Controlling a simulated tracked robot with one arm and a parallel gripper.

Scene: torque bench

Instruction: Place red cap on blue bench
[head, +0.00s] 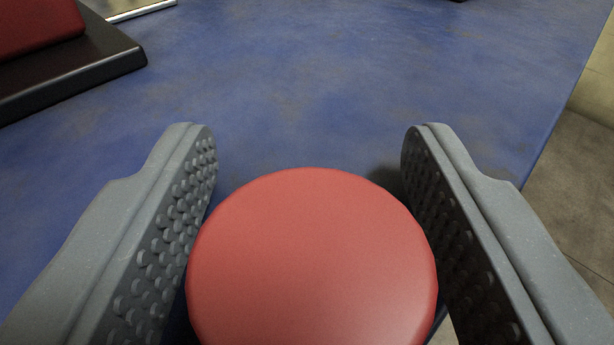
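The red cap (312,262) is a smooth, round-topped disc in the lower middle of the head view. It sits between the two grey, studded fingers of my gripper (310,165), with its sides close against both pads. My gripper appears shut on it. The cap's lower edge runs out of the picture, and its underside is hidden. The blue bench (310,80) is the wide, worn blue surface beyond and below the cap. Whether the cap touches the bench cannot be told.
A dark tray-like block (85,75) with a red pad (35,25) stands on the bench at the upper left. A pale-edged item (140,12) lies behind it. The bench's right edge drops to a tan floor (575,190). The middle of the bench is clear.

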